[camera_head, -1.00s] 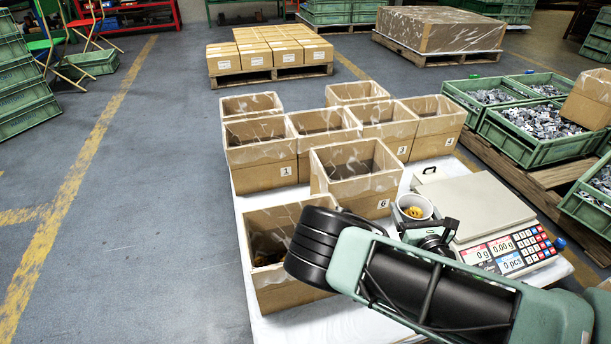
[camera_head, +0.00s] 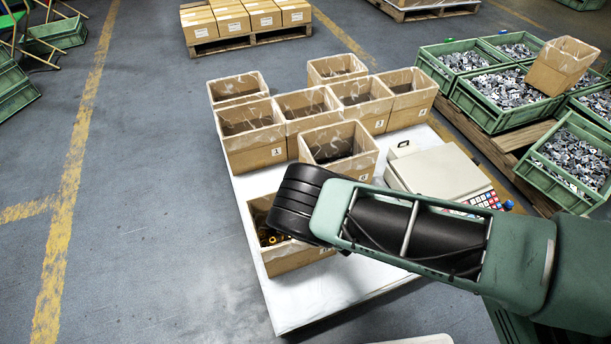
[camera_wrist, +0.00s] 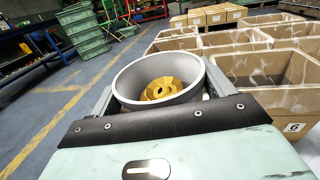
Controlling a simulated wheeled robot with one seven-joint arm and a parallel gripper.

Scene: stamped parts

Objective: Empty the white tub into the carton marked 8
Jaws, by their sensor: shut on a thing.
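In the wrist view my gripper (camera_wrist: 160,88) is shut on the white tub (camera_wrist: 128,88), one finger on each side. The tub looks upright and holds yellow parts (camera_wrist: 162,89). In the head view the tub and my fingers are hidden behind my arm. I can read no 8 on any carton. The carton marked 6 (camera_wrist: 285,100) is at the right of the wrist view.
Cartons including those marked 1 (camera_head: 256,158) and 3 (camera_head: 378,122) stand on the white table (camera_head: 310,300). The scale (camera_head: 440,172) is right of the carton marked 6. Green crates of metal parts (camera_head: 500,90) are at the right.

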